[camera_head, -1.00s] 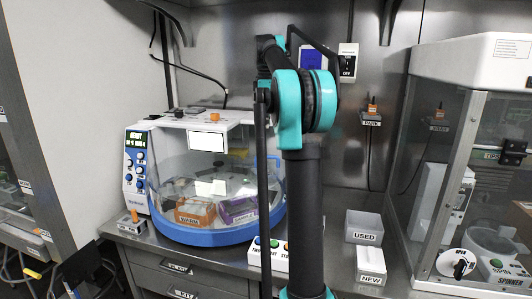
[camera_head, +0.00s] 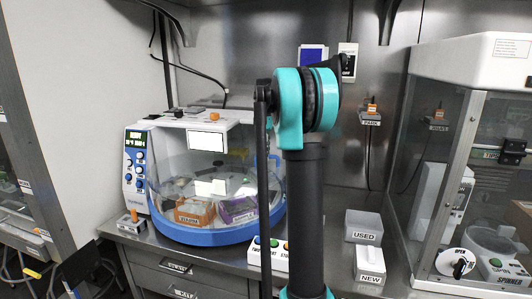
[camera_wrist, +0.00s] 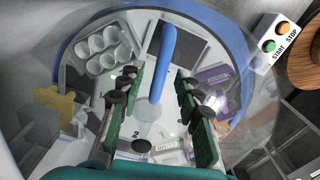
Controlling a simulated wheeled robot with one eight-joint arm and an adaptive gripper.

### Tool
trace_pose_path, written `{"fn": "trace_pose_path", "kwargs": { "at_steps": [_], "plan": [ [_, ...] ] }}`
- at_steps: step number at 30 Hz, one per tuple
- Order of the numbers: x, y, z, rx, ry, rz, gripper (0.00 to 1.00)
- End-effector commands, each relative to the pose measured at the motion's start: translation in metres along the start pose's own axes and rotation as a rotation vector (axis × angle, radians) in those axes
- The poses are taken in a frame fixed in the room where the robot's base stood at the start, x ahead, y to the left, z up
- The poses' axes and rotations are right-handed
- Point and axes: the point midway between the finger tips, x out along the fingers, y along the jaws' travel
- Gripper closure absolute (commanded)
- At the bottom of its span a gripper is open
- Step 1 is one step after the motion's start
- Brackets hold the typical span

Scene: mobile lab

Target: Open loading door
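The loading door looks to be the clear curved cover (camera_head: 222,172) of a white machine with a blue base. It appears closed in the head view. In the wrist view a blue bar handle (camera_wrist: 167,52) stands on the clear cover. My gripper (camera_wrist: 159,68) is open, with one green-padded finger on each side of the handle in the picture. I cannot tell whether the handle is actually between the fingers or still beyond them. I see no finger touching it. My gripper is hidden behind my arm in the head view.
A START/STOP button box (camera_head: 267,252) stands in front of the machine. Boxes labelled USED (camera_head: 363,227) and NEW (camera_head: 370,264) stand to its right. A spinner cabinet (camera_head: 470,170) is at far right. Inside the machine are an orange-brown box (camera_head: 194,212) and a purple box (camera_head: 238,210).

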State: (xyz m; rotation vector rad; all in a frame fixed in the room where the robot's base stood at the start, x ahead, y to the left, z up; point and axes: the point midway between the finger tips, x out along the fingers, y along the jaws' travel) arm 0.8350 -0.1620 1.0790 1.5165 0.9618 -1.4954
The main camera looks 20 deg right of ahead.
Motion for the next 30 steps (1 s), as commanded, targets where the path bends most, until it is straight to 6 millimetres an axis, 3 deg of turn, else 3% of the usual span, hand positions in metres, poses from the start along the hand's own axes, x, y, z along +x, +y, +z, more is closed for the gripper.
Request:
{"fn": "trace_pose_path", "kwargs": {
  "at_steps": [4,12,30],
  "plan": [
    [-0.0001,0.0001,0.0000,0.000,0.000,0.000,0.66],
    [-0.0003,0.0001,0.0000,0.000,0.000,0.000,0.99],
    [-0.0006,-0.0073,-0.0003,0.032,-0.001,0.000,1.00]
  ]
}}
